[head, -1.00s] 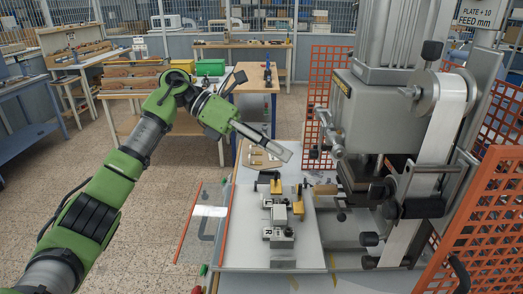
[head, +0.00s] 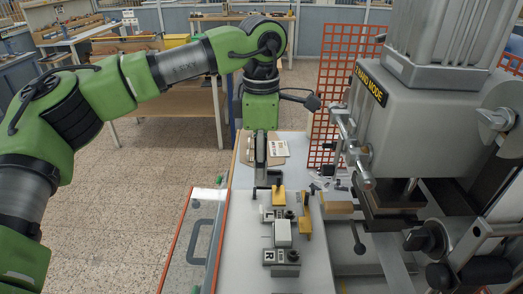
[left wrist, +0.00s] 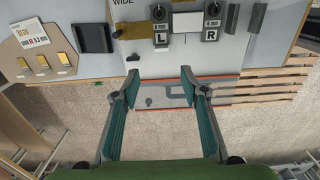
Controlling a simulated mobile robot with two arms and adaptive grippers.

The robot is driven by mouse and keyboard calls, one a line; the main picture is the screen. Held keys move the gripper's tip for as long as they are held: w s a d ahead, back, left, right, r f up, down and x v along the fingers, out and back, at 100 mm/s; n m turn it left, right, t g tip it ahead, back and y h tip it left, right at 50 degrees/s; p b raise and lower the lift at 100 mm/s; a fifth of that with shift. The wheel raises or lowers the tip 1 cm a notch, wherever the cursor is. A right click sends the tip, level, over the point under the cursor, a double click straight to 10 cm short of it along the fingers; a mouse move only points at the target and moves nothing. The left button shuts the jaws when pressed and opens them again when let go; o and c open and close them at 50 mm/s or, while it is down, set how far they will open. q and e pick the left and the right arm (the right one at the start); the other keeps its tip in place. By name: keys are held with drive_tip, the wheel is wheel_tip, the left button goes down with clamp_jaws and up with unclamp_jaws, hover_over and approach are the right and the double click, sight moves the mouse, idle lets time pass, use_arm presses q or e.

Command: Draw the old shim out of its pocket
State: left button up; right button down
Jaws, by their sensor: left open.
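My left gripper (head: 261,178) points down in the head view, behind the small fixture. In the left wrist view its two fingers (left wrist: 160,82) are spread with nothing between them. The fixture has a block marked L (left wrist: 161,32) and a block marked R (left wrist: 210,28), which also shows in the head view (head: 281,257). A pale grey block (head: 282,232) sits between them. Yellow pieces (head: 278,197) stand by the fixture, and one (left wrist: 133,33) lies beside the L block in the wrist view. I cannot tell which piece is the old shim. My right gripper is not in view.
A wooden board (left wrist: 45,72) holds several yellow pieces and a card. A black tray (left wrist: 93,38) lies beside it. The grey press (head: 410,120) stands close on the right, with an orange mesh guard (head: 345,60) behind. A clear panel with an orange edge (head: 190,235) is left of the fixture.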

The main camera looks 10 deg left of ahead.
sight(261, 209)
use_arm(q)
drive_tip(key=f, duration=0.2)
drive_tip(key=s+f+p, duration=0.1)
drive_tip(key=f, duration=0.1)
drive_tip(key=shift+d+f+p, duration=0.1)
drive_tip(key=shift+f+p, duration=0.15)
drive_tip(key=shift+p, duration=0.05)
drive_tip(key=f, duration=0.1)
drive_tip(key=f+p, duration=0.1)
drive_tip(key=f, duration=0.1)
drive_tip(key=shift+w+f, duration=0.25)
drive_tip(key=shift+w, duration=0.15)
wheel_tip(261, 209, down, 3)
drive_tip(key=shift+s+f+p, duration=0.1)
drive_tip(key=shift+f+p, duration=0.1)
drive_tip(key=shift+p, duration=0.4)
drive_tip(key=shift+f, duration=0.6)
drive_tip(key=c, duration=1.1)
clamp_jaws()
drive_tip(key=shift+s+a+b, duration=0.2)
drive_tip(key=shift+s+a, duration=0.05)
drive_tip(key=shift+a, duration=1)
drive_tip(key=shift+s+a+b, duration=0.15)
drive_tip(key=shift+s+a, duration=0.05)
drive_tip(key=shift+a, duration=1.05)
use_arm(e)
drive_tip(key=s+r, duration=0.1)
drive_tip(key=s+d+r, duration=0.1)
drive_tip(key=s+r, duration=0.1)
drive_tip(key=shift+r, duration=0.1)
